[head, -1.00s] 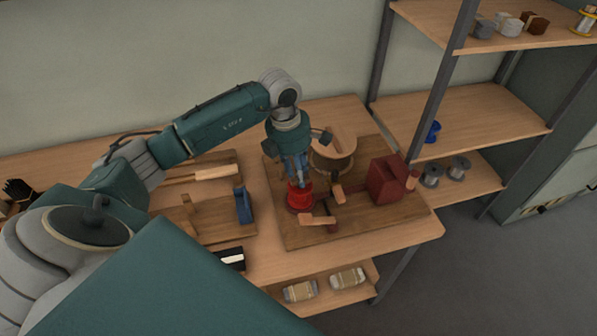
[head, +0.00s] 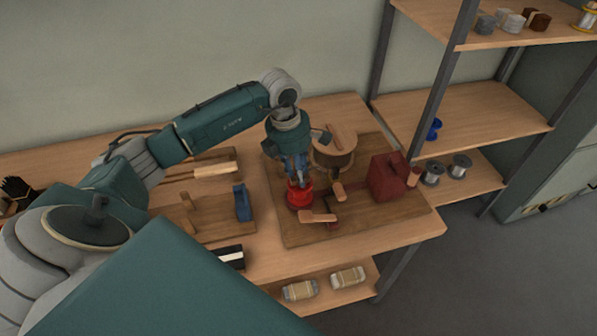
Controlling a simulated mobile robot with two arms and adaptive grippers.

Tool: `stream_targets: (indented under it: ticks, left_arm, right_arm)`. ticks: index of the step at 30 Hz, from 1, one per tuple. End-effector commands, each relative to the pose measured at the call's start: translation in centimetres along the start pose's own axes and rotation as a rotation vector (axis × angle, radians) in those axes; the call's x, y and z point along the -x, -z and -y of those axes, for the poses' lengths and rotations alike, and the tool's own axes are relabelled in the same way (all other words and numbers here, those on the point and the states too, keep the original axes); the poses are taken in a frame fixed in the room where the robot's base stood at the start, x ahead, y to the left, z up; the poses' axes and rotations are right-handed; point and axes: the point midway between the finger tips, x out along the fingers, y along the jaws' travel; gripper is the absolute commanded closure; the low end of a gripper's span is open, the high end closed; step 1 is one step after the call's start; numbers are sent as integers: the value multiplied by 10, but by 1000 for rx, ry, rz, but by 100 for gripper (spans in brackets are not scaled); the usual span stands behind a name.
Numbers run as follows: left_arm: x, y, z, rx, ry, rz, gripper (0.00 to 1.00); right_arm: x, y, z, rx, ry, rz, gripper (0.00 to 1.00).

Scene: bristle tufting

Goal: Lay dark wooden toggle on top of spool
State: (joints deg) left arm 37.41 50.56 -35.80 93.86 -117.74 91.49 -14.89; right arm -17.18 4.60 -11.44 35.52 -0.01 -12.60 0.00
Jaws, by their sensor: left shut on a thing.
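My left gripper (head: 297,181) points down over a red spool (head: 300,198) on the brown board and is shut. Its fingertips are right at the top of the spool. The dark wooden toggle is not clearly visible; what the fingers hold is small and mostly hidden by them, and its place fits the toggle. I cannot tell whether it touches the spool. The spool stands upright. My right gripper is not in view.
The board (head: 385,221) also carries a round wooden drum (head: 333,156), a dark red block (head: 387,178) and wooden-handled cranks (head: 318,217) close to the spool. A blue block (head: 243,203) stands left. A shelf rack (head: 480,115) with small spools (head: 460,166) stands right.

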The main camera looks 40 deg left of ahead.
Motion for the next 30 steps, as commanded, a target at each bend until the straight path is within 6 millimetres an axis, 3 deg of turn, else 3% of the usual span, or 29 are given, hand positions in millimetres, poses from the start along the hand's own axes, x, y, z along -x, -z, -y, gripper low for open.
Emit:
stream_targets:
  ticks: [9, 10, 13, 23, 30]
  left_arm:
    - [-5, 1, 0, 0, -1, 0, 88]
    - [-4, 0, 0, 0, -1, 0, 73]
    - [-4, 0, 0, 0, 0, 0, 55]
    - [-2, 0, 0, 0, -1, 1, 55]
    - [35, 0, -2, -1, -5, 3, 55]
  right_arm:
    - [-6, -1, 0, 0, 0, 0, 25]
    - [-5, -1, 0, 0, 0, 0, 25]
    - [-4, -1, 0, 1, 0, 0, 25]
    - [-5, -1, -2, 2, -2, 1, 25]
    - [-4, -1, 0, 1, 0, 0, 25]
